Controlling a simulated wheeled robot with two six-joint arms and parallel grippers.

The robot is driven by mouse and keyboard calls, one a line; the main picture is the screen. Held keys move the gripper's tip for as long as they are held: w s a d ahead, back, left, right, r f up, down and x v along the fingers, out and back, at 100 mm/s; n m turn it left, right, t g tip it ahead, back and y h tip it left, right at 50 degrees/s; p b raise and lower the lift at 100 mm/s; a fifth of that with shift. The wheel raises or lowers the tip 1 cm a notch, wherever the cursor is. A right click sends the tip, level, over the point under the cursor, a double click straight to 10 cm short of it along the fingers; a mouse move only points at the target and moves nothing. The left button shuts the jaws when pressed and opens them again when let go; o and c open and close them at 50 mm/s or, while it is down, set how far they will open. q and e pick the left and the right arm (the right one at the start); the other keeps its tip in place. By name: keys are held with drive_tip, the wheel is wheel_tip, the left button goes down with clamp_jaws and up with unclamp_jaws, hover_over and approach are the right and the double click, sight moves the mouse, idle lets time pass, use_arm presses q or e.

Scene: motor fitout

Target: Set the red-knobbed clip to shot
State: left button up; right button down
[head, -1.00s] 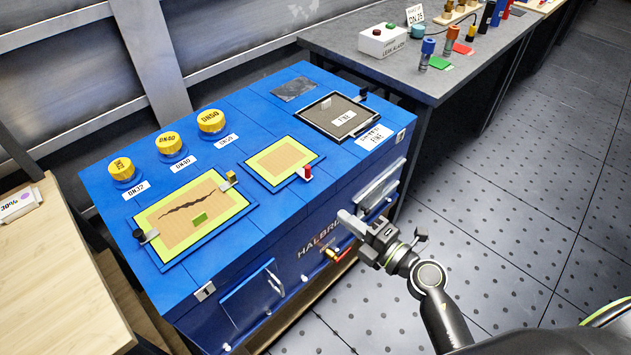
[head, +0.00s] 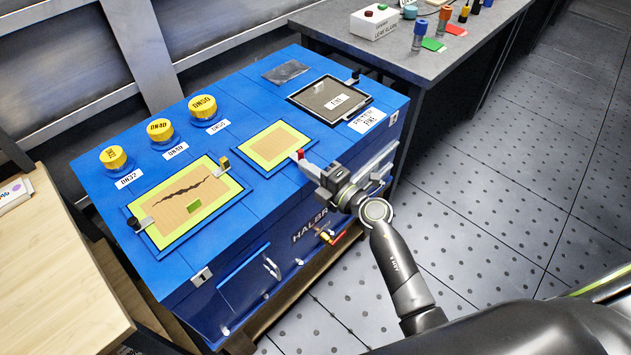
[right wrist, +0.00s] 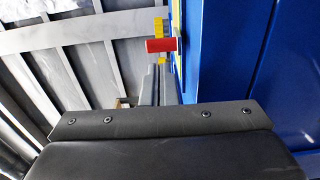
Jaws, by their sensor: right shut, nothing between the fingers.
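The red-knobbed clip (head: 301,154) sits at the right edge of the small framed panel (head: 267,149) on the blue cabinet's top. My right gripper (head: 306,167) is shut and empty, its fingertips right by the red knob. In the right wrist view the red knob (right wrist: 161,45) shows just past the tips of my grey fingers (right wrist: 159,75). I cannot tell whether they touch. The gripper partly hides the clip's near side in the head view. My left gripper is not in view.
A black-framed tray (head: 329,98) lies behind. Yellow caps (head: 160,129) stand along the left. The floor at right is clear.

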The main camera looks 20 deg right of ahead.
sight(299, 159)
drive_tip(key=shift+w+d, duration=0.15)
drive_tip(key=shift+w, duration=0.35)
drive_tip(key=shift+x, duration=1.6)
drive_tip(key=shift+r, duration=0.1)
drive_tip(key=shift+p, duration=0.3)
